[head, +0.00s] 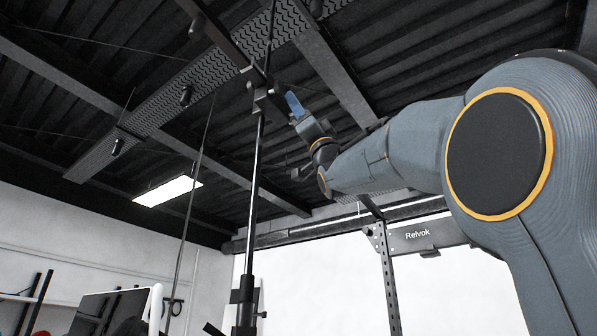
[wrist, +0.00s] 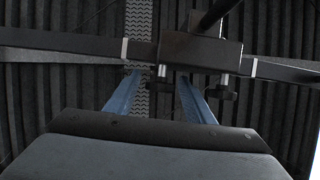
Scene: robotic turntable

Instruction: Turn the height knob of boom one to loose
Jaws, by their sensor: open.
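The boom stand's black pole (head: 255,190) rises to a dark clamp head (head: 262,88) near the ceiling. In the wrist view the clamp block (wrist: 200,50) sits on a dark boom bar (wrist: 75,42). Two small black knobs hang under the block: one left (wrist: 162,73), one right (wrist: 222,88). I cannot tell which is the height knob, or how tight either is. My gripper (head: 291,102) is close to the right of the clamp head. In the wrist view my gripper (wrist: 160,76) has its blue fingers apart, with the left knob between the tips in the picture; contact is unclear.
A thin second pole (head: 198,190) stands to the left. A black rack upright (head: 386,270) stands behind my arm. Dark ceiling beams and a lit lamp (head: 167,190) are overhead. A white-framed item (head: 155,305) is at lower left.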

